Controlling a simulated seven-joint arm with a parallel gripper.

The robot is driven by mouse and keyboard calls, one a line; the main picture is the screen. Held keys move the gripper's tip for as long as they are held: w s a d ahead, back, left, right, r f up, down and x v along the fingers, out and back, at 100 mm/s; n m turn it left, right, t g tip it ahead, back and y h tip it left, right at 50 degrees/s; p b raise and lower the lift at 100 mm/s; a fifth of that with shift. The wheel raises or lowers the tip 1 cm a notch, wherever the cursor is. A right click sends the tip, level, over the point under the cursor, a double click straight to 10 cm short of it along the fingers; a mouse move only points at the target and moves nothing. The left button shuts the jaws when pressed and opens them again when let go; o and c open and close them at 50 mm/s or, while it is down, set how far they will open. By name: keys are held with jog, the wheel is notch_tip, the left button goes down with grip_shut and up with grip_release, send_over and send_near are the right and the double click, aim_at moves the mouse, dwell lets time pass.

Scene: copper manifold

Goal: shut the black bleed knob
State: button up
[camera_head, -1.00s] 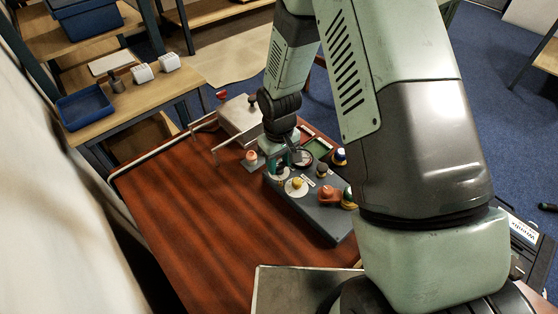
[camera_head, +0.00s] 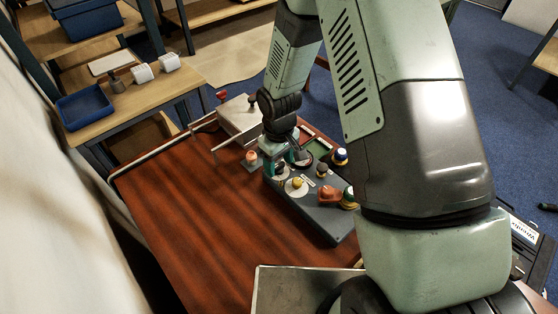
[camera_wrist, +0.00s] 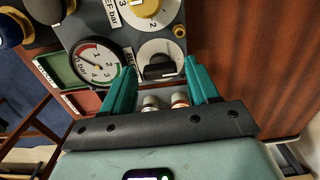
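The black bleed knob (camera_wrist: 158,69) sits on a round white dial plate (camera_wrist: 155,50) on the grey panel in the wrist view. Its label beside it is partly covered by a finger. My gripper (camera_wrist: 159,64) is open, with one teal finger to the left of the knob and one to the right. Gaps show between knob and fingertips; I cannot tell how far the tips are above the panel. In the head view my gripper (camera_head: 284,160) is over the panel's (camera_head: 325,222) left end and largely hides the knob.
A pressure gauge (camera_wrist: 95,65) lies just left of the left finger. A yellow knob (camera_wrist: 145,8) on a white dial stands beyond the black one. An orange knob (camera_head: 328,194) and other knobs crowd the panel. The wooden table (camera_head: 195,215) is clear at left.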

jog(key=shift+o, duration=0.3)
jog(key=shift+r, duration=0.1)
notch_tip(320, 180, up, 11)
jog(key=shift+f, duration=0.2)
dwell(0.5)
notch_tip(320, 180, up, 11)
jog(key=m+t, duration=0.2)
send_over(279, 165)
jog(key=s+d, duration=0.1)
jog(key=d, duration=0.4)
jog(key=s+d+r+m+t, duration=0.2)
jog(key=s+d+r+m, duration=0.35)
jog(key=s+r, duration=0.7)
jog(key=s+d+r+m+t, duration=0.1)
jog(key=s+d+r, duration=0.2)
jog(key=s, duration=0.4)
jog(key=shift+s+d+r+t, duration=0.2)
jog(key=shift+r+t, duration=0.1)
jog(key=shift+r, duration=0.35)
jog(key=shift+w, duration=0.1)
jog(key=shift+c, duration=0.5)
